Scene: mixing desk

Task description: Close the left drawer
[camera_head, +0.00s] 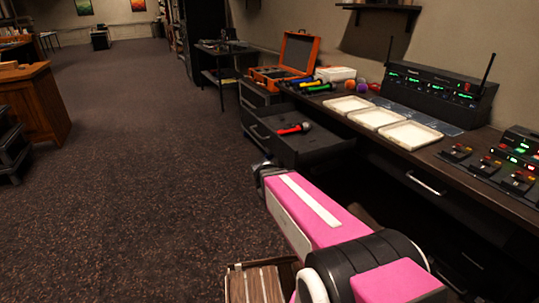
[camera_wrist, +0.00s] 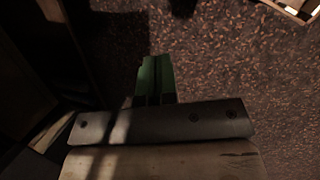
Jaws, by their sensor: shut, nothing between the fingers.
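The left drawer (camera_head: 322,151) is dark and stands pulled out from the desk in the head view. Its front, with a handle, faces left, and a red and black microphone (camera_head: 293,129) lies inside. The dark end of my gripper (camera_head: 264,171) is low, just below the near corner of the drawer front in the picture. I cannot tell whether they touch. In the wrist view the green fingers of my gripper (camera_wrist: 155,62) are together, with nothing between them, over the carpet.
The desk carries an open orange case (camera_head: 298,52), several coloured microphones, three white trays (camera_head: 377,118) and a black receiver rack (camera_head: 436,91). Another drawer handle (camera_head: 424,184) shows nearer on the desk. Carpet to the left is clear, up to a wooden cabinet (camera_head: 36,103).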

